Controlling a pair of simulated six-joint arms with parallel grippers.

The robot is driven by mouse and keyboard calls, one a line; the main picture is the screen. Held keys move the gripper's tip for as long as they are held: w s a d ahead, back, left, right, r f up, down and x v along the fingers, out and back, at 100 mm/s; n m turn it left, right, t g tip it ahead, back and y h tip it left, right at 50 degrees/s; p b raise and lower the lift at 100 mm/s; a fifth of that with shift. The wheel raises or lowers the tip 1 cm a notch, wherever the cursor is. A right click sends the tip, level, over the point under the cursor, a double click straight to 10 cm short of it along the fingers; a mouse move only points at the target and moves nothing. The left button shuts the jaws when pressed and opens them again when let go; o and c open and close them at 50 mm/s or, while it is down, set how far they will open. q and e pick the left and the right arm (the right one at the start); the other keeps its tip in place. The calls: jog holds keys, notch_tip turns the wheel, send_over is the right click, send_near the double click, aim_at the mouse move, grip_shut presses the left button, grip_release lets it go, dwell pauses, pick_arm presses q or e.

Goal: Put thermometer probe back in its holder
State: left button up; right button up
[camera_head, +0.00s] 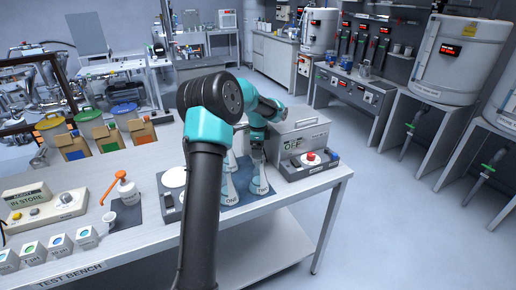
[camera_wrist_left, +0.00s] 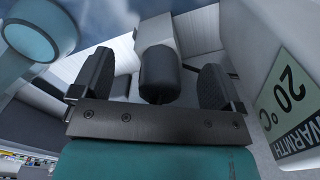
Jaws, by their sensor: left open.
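My left gripper (camera_wrist_left: 156,75) is open in the left wrist view, one dark finger on each side. A dark rounded cylinder (camera_wrist_left: 160,78) stands between the fingers with gaps on both sides; it looks like the thermometer probe's handle. A pale grey block (camera_wrist_left: 155,32) adjoins its far end, perhaps the holder; I cannot tell whether the probe is seated in it. In the head view my left gripper (camera_head: 257,150) is beside the grey warmth box (camera_head: 303,132), partly hidden by my arm. The probe cannot be made out there.
A dark tray with a red knob (camera_head: 310,158) lies in front of the box.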

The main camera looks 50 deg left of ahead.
pick_arm(q)
jog(key=shift+r, duration=3)
jog(key=shift+r, duration=0.1)
notch_tip(320, 180, up, 17)
jog(key=shift+r, duration=0.1)
dwell(1.0)
